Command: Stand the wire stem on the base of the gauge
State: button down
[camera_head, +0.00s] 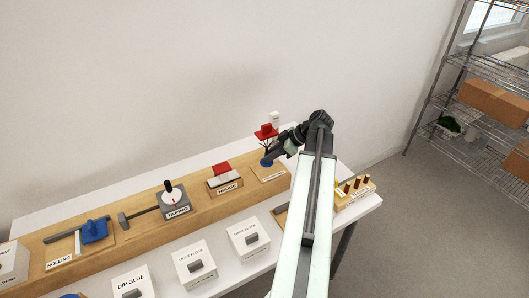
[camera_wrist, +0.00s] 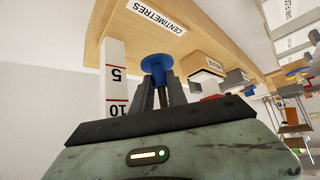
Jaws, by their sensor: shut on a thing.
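The wire stem (camera_wrist: 160,88) has a round blue foot (camera_wrist: 157,62) that also shows in the head view (camera_head: 266,162). My gripper (camera_wrist: 160,94) is shut on the stem close to this foot; the wrist view is upside down. The gauge's wooden base (camera_wrist: 205,18) carries a CENTIMETRES label and a white scale post (camera_wrist: 115,75) with red marks, beside the stem. In the head view, the post (camera_head: 275,118) stands behind the stem. The foot is over the base, but I cannot tell whether it touches. A red piece (camera_head: 266,131) shows above thin dark wires; its attachment is unclear.
On the wooden bench step to the left are a station with a red block (camera_head: 222,170), a tapping station (camera_head: 175,205) and a blue rolling tool (camera_head: 94,231). White labelled boxes (camera_head: 195,262) stand in front. A small rack (camera_head: 354,190) is at the right end.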

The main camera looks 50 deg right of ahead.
aim_at(270, 163)
jog(key=shift+w+a+r, duration=0.1)
jog(key=shift+w+a, duration=0.2)
notch_tip(270, 163, down, 3)
jog(key=b, duration=0.3)
jog(key=shift+w+a, duration=0.1)
jog(key=shift+f+b, duration=0.35)
jog(key=shift+f, duration=0.05)
jog(key=shift+s+r+m, duration=0.1)
jog(key=shift+s+m, duration=0.1)
jog(key=shift+m, duration=0.1)
dwell(0.4)
jog(key=shift+f+h+b, duration=0.3)
jog(key=shift+f+b, duration=0.15)
jog(key=shift+f, duration=0.1)
dwell(1.6)
jog(key=c, duration=1.2)
grip_release()
jog(key=shift+c, duration=0.2)
